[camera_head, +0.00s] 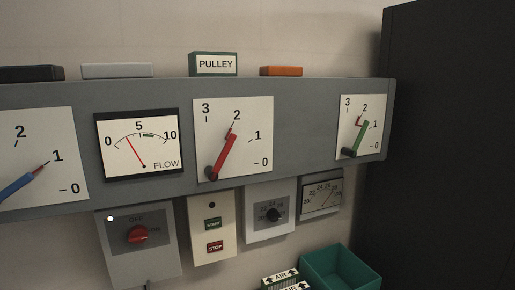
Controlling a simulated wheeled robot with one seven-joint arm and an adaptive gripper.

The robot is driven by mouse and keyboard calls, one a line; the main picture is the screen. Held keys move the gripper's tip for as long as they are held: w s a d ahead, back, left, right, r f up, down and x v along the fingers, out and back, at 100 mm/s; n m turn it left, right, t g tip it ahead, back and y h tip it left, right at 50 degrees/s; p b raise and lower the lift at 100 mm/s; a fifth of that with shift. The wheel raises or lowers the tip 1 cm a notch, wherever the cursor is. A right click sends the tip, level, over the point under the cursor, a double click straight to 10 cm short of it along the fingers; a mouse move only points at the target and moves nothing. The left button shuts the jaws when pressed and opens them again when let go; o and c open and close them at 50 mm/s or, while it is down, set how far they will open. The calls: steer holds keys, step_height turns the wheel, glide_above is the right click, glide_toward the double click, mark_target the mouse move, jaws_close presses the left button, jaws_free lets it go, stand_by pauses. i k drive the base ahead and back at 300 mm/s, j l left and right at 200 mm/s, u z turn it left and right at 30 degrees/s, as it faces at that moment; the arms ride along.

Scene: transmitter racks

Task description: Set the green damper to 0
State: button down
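The green damper lever (359,134) is on a white dial plate (378,136) at the right end of the grey panel. The plate is marked 3, 2, 1 and 0, with 0 at its lower right. The lever's dark pivot is at the plate's lower left. The lever slants up and right, pointing between 1 and 2, nearer 2. A small red mark shows beside its tip. My gripper is not in view.
A red lever (227,153) on a like plate points near 2, and a blue lever (17,185) points near 1. A FLOW gauge (139,148) sits between them. Switch boxes and a teal bin (341,269) are below. A dark cabinet (450,150) stands close at right.

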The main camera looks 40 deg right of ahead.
mark_target(352, 153)
steer(key=z, duration=1.85)
